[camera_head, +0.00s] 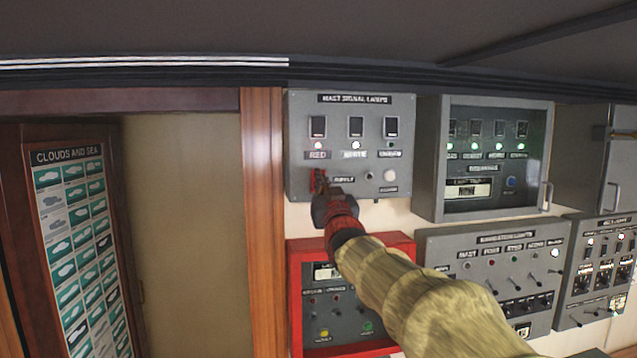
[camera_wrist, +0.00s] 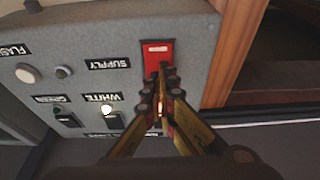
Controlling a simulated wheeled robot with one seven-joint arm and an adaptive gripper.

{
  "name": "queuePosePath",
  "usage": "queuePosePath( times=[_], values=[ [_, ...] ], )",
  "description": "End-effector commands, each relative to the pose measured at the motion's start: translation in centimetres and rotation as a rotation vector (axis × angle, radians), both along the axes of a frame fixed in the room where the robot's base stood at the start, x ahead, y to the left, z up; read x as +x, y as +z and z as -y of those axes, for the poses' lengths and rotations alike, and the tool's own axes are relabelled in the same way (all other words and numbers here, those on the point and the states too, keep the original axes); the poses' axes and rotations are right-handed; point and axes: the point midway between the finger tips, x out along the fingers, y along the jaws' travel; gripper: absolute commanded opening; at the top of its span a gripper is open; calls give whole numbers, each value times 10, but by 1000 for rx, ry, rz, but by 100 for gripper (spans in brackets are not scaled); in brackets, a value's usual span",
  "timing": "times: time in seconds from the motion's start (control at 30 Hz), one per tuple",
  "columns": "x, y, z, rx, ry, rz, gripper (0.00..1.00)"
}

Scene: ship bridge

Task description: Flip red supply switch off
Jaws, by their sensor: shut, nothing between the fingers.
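The red supply switch (camera_wrist: 158,52) is a red plate on the grey mast signal lamps panel (camera_head: 298,102), beside the SUPPLY label. In the head view a bit of red (camera_head: 318,178) shows at the panel's lower left, just above my gripper (camera_head: 322,198). In the wrist view my gripper (camera_wrist: 161,82) is shut, with its fingertips at the lower edge of the red plate. I cannot tell whether they touch it. The fingers hide the lower part of the switch. The red and white lamps (camera_head: 355,145) on the panel are lit.
A grey panel with green lights (camera_head: 485,147) stands to the right. A red box (camera_head: 297,250) and a navigation lights panel (camera_head: 440,248) are below. A wooden post (camera_head: 262,200) and a cloud chart (camera_head: 75,240) are on the left. A dark overhang (camera_head: 400,85) runs above.

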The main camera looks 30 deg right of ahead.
Motion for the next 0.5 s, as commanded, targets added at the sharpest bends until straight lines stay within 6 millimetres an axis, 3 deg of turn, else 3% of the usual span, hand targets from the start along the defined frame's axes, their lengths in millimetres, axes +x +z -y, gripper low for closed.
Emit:
queuePosePath(
  times=[0.2,0.5],
  values=[
    [-2,4,0,-2,-1,9,0],
    [-20,-6,-6,-2,0,6,0]
  ],
)
